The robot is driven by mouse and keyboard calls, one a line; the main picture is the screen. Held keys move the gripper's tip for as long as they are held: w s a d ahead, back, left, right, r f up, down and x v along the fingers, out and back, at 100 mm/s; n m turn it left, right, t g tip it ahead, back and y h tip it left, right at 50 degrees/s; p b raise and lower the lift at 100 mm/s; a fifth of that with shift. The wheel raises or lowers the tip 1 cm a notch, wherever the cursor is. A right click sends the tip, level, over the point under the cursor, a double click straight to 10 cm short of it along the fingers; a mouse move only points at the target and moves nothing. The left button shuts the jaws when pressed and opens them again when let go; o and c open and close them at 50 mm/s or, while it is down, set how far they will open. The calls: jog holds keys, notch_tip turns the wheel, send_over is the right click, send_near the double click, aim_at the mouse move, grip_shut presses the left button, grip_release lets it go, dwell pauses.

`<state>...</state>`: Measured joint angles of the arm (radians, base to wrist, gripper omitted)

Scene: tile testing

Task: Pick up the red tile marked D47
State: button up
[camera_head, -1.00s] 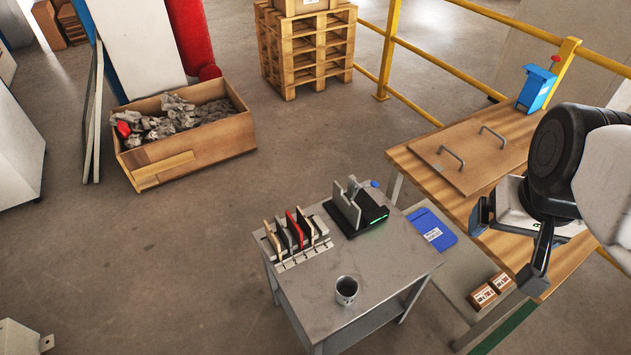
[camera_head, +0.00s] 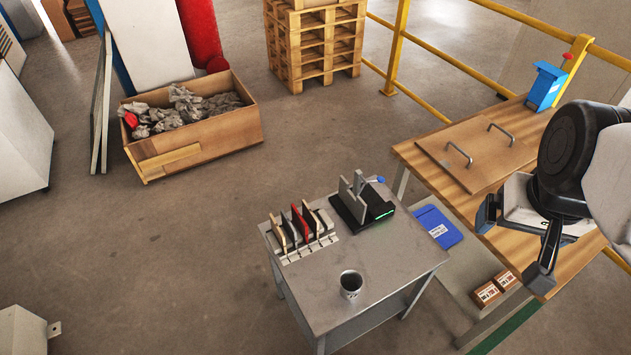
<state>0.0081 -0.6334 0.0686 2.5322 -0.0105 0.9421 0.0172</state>
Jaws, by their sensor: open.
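A red tile (camera_head: 301,225) stands on edge in a slotted grey rack (camera_head: 290,256) on the small grey table. Tan, dark and grey tiles stand beside it in the same rack. The marking D47 cannot be read at this size. My gripper (camera_head: 516,246) is open, its two dark fingers spread apart. It is at the right of the view, over the wooden bench area, well to the right of the rack and apart from the red tile. I see nothing between the fingers.
A black device with grey upright plates (camera_head: 362,207) and a grey cup (camera_head: 351,284) share the grey table (camera_head: 400,262). A wooden bench (camera_head: 420,168) with a blue device (camera_head: 545,86) stands right. A rubble crate (camera_head: 205,142) is at back left. The floor left of the table is clear.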

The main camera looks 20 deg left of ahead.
jog(key=c, duration=1.3)
jog(key=w+a+f+n+t+y, duration=0.2)
jog(key=w+a+f+n+t, duration=0.1)
jog(key=w+a+f, duration=0.8)
jog(key=w+a+f+n+t+y, duration=0.1)
jog(key=w+a+f+n+t, duration=0.15)
jog(key=w+a+f, duration=0.6)
jog(key=w+a+f+n+t+y, duration=0.2)
jog(key=w+a+f+y, duration=0.2)
jog(key=a+f, duration=0.6)
jog(key=s+a+f+n+y, duration=0.1)
jog(key=s+a+f+y, duration=0.1)
jog(key=f, duration=0.4)
jog(key=s+a+f+t+y, duration=0.1)
jog(key=s+a+f+y, duration=0.1)
jog(key=s+f, duration=0.3)
jog(key=shift+s+a+f+n, duration=0.15)
jog(key=shift+a+f+n, duration=0.2)
jog(key=shift+a+f, duration=0.4)
